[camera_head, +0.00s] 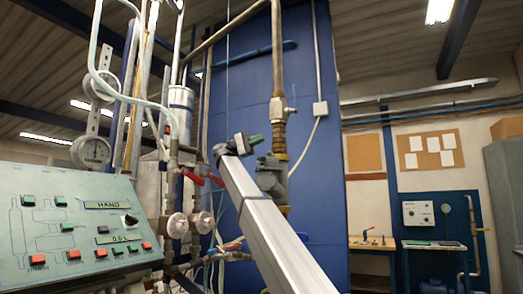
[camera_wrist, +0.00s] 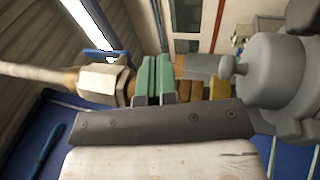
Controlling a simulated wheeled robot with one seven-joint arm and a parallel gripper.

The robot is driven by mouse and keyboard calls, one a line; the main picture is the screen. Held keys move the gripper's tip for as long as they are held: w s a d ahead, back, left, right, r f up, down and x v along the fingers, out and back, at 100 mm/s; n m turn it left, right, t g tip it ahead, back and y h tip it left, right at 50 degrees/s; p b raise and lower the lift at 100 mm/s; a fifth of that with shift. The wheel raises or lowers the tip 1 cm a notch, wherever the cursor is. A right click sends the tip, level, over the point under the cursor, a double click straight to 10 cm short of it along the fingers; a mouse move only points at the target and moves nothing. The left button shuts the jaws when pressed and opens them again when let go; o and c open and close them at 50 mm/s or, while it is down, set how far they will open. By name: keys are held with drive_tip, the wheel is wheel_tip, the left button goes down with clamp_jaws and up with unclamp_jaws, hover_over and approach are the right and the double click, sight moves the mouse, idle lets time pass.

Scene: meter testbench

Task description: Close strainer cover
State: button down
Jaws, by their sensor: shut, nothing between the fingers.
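A grey rounded fitting that looks like the strainer (camera_head: 270,178) sits on the vertical pipe, partly behind my arm. In the wrist view, its large grey body with a small knob (camera_wrist: 270,70), perhaps the cover, is at the right. I cannot tell whether the cover is open or closed. My gripper (camera_head: 256,140) is in front of the pipe, just above and left of the grey fitting. In the wrist view, the green fingers of my gripper (camera_wrist: 154,76) are together and empty, with a visible gap between them and the grey body.
A pale valve with a hex nut (camera_wrist: 100,82) is close to the fingers' left. Brass fittings (camera_head: 280,140) join the pipe above the grey body. Red-handled valves (camera_head: 193,176) and a control panel (camera_head: 75,225) stand left. A blue column (camera_head: 320,110) is behind.

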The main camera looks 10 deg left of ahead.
drive_tip(key=s+a+r, duration=0.4)
drive_tip(key=s+r, duration=0.2)
drive_tip(key=s, duration=0.2)
drive_tip(key=shift+s+a, duration=0.4)
